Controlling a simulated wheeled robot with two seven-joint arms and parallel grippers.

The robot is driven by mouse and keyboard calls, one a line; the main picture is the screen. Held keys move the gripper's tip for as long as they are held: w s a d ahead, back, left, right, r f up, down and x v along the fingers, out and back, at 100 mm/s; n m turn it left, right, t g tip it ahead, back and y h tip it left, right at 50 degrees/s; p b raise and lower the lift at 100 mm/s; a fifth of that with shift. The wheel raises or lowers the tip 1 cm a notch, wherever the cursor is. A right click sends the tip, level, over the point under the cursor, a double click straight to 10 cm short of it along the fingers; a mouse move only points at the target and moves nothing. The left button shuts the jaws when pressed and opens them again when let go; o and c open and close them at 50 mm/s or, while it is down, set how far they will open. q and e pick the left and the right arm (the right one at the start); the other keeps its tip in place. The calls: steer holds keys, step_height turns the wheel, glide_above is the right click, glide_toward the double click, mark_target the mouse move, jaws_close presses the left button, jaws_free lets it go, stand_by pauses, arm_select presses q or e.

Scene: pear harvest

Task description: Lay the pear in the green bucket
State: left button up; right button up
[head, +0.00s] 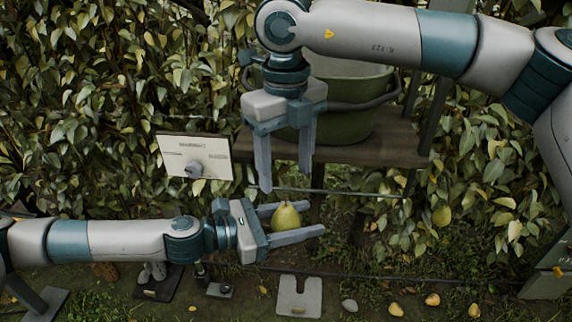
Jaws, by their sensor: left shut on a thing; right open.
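The yellow-green pear (287,217) is between the fingers of my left gripper (292,222), stem up. The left gripper is shut on it and points right, low in the head view. My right gripper (286,172) hangs above it with its fingers pointing down, open and empty. The green bucket (352,122) stands on a wooden shelf behind my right arm, which covers part of its rim and its left side.
The wooden shelf (395,143) carries the bucket. Leafy hedge fills the back. A grey notched plate (299,297), a stone (349,306) and several fallen yellow fruits (432,299) lie on the ground.

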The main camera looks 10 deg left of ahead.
mark_target(286, 206)
steer(key=shift+f, duration=0.1)
step_height(286, 206, down, 12)
steer(key=shift+r, duration=0.1)
stand_by(0.5)
steer(key=c, duration=0.7)
arm_select(q)
steer(key=o, duration=1.2)
arm_select(e)
steer(key=shift+c, duration=1.1)
arm_select(q)
steer(key=shift+o, duration=0.2)
steer(key=shift+a, duration=0.15)
steer(key=v, duration=1.1)
steer(key=shift+s+a, duration=0.2)
steer(key=shift+a, duration=0.1)
steer(key=shift+w, duration=0.1)
